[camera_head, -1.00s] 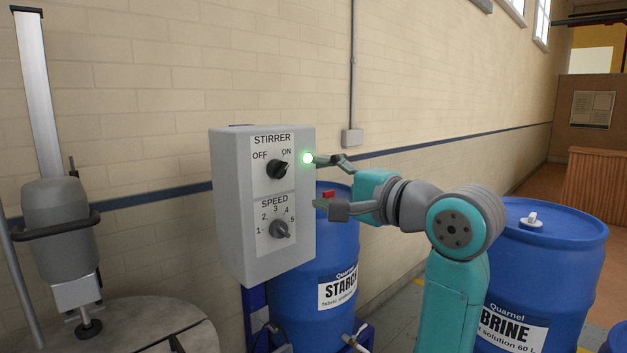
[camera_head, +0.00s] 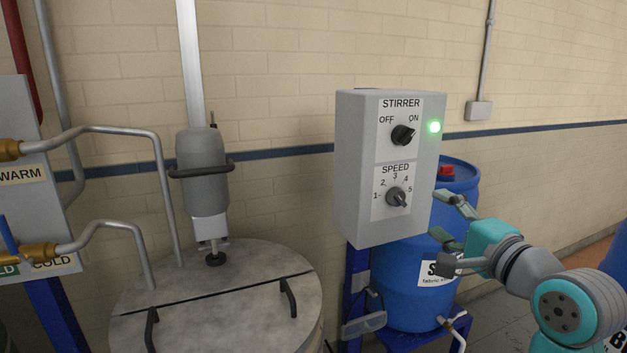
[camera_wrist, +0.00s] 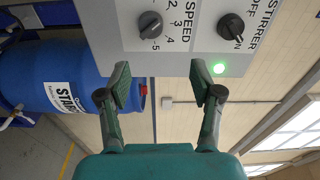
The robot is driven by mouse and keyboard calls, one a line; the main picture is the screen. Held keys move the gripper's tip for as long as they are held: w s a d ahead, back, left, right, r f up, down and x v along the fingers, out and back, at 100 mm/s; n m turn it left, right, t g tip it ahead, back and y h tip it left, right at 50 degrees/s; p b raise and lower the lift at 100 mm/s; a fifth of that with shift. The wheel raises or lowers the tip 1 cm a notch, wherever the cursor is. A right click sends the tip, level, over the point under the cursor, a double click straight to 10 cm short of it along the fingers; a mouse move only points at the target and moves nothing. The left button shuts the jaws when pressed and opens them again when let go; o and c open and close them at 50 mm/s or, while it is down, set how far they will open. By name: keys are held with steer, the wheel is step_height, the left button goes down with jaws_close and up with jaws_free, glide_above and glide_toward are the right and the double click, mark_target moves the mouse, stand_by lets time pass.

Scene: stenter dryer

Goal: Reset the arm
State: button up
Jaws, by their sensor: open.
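My gripper (camera_head: 449,218) is open and empty, held to the right of the grey stirrer control box (camera_head: 347,170) and apart from it in the head view. The lamp (camera_wrist: 219,68) shows near the right finger.
A blue starch barrel (camera_head: 400,290) stands behind and below the box, close to my gripper. At left are a lidded metal vat (camera_head: 240,290), a stirrer motor (camera_head: 203,172) and pipes (camera_head: 110,225). Bare brick wall (camera_head: 560,60) lies behind.

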steer(key=s+a+f+h, duration=0.1)
steer(key=s+f, duration=0.2)
steer(key=f, duration=0.7)
steer(key=s+f+h, duration=0.1)
steer(key=s+f, duration=0.1)
steer(key=f, duration=0.9)
steer(key=s+a+f+n+h, duration=0.1)
steer(key=s+f+n+h, duration=0.2)
steer(key=s+f, duration=0.9)
steer(key=s+a+f+n+g, duration=0.15)
steer(key=s+f+n, duration=0.4)
steer(key=s, duration=0.85)
steer(key=s+n, duration=0.5)
steer(key=s, duration=1.2)
steer(key=shift+s+a+f+g, duration=0.15)
steer(key=shift+s+a+g, duration=0.05)
steer(key=shift+a+g, duration=0.25)
